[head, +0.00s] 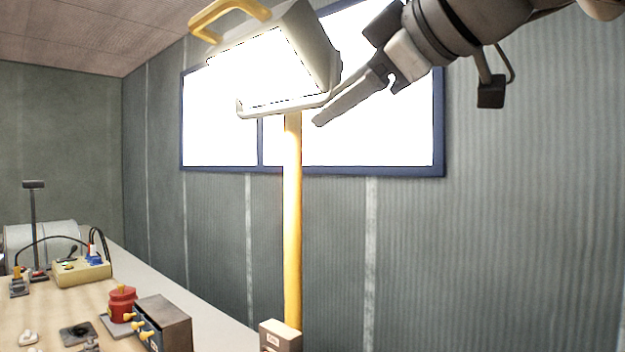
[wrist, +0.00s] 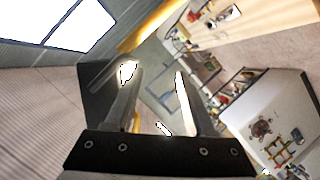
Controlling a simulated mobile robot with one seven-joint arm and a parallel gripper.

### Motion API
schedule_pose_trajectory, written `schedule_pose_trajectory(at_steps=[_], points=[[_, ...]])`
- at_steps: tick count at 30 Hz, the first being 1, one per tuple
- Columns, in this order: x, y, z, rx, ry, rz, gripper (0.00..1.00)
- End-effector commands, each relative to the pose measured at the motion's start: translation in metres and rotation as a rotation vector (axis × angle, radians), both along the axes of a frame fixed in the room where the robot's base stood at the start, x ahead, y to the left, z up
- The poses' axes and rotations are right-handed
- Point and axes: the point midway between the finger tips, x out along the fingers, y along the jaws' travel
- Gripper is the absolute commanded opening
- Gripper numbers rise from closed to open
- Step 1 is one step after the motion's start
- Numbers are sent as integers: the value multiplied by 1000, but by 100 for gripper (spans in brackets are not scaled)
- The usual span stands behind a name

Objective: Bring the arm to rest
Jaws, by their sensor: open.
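My gripper (head: 322,117) is raised at the upper middle of the head view, just right of the work lamp (head: 316,48). One finger points down-left and its tip overlaps the lamp's lower right edge in the picture; I cannot tell if they touch. In the wrist view my gripper (wrist: 155,75) has its two fingers apart, with nothing held between them. The dark shape left of the fingers there is unclear.
The lamp glows white, tilted on a yellow pole (head: 292,230). A blue-framed window (head: 438,120) is behind. A workbench (head: 215,315) at lower left carries a red knob switch (head: 122,302), a yellow box (head: 80,272) and a grey box (head: 165,325). The right side looks clear.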

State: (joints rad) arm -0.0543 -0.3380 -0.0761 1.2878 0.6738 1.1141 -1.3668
Motion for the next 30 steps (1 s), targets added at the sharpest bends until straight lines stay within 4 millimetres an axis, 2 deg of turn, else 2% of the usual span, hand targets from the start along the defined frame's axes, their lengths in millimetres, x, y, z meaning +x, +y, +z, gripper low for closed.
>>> schedule_pose_trajectory(at_steps=[1,7,14,24,27,30], points=[[1,-5,-19,27,71,-42,55],[-1,-26,-100,135,331,-236,55],[-20,-50,-199,234,584,-482,55],[-78,-87,-341,336,842,-872,55],[-96,-96,-373,355,884,-965,55],[-109,-103,-395,367,908,-1031,55]])
